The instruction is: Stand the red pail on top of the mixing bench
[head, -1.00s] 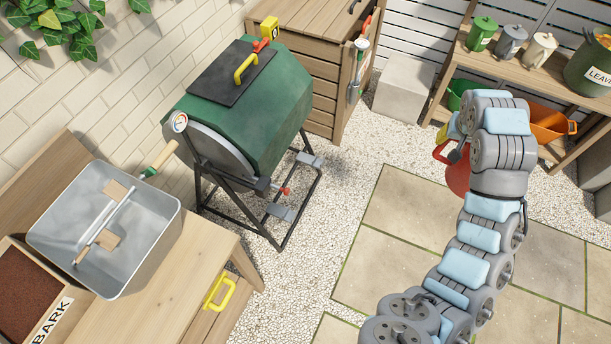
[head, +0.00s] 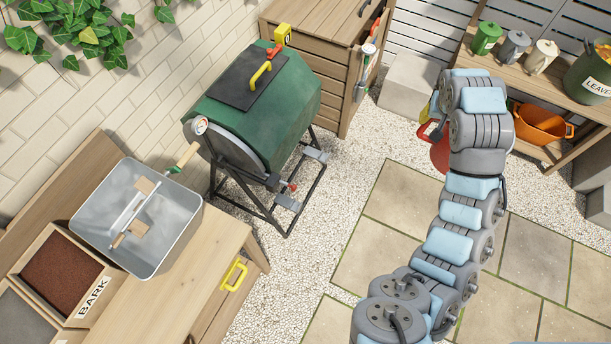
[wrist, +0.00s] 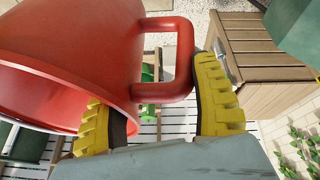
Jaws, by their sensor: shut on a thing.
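The red pail (head: 439,156) shows in the head view only as a small part behind my arm. In the wrist view the pail (wrist: 70,45) fills the upper left, its open rim facing lower left. My gripper (wrist: 163,118) has its yellow-padded fingers on either side of the pail's red handle (wrist: 182,60) and is shut on it. In the head view one yellow finger (head: 433,106) peeks out beside the arm. The wooden bench with a yellow drawer handle, likely the mixing bench (head: 213,240), stands at the lower left, well away from the pail.
On the bench are a metal tub (head: 165,245) with tools across it and a bark box (head: 88,300). Bare top lies to their right and front. A green tumbler (head: 290,110) on a black frame stands between the bench and a wooden cabinet (head: 335,50). Paving is open.

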